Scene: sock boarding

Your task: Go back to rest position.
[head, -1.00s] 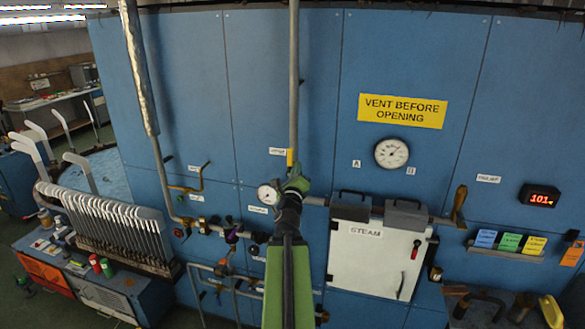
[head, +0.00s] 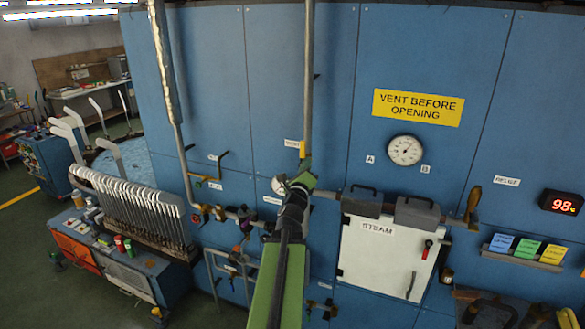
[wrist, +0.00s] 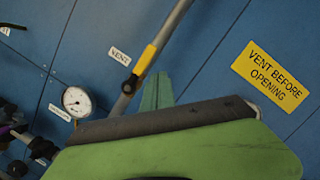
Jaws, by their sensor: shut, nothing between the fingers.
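My gripper (head: 299,180) is green and dark grey. It is raised in front of the blue panel wall (head: 270,100), at the lower middle of the head view. Its fingers are together and nothing shows between them. In the wrist view the green fingertips (wrist: 157,92) point up toward the grey vertical pipe. The yellow-sleeved vent lever (wrist: 143,62) on that pipe shows just past the fingertips, next to a VENT label (wrist: 120,56). I cannot tell whether the fingertips touch it. In the head view the gripper partly covers a round gauge (head: 278,185).
A white STEAM door (head: 385,255) with grey blocks above it is to the right. A red display (head: 561,202) reads 98. A cart (head: 130,275) with a rack of white sock boards (head: 130,205) stands at left. Open floor (head: 40,250) lies at far left.

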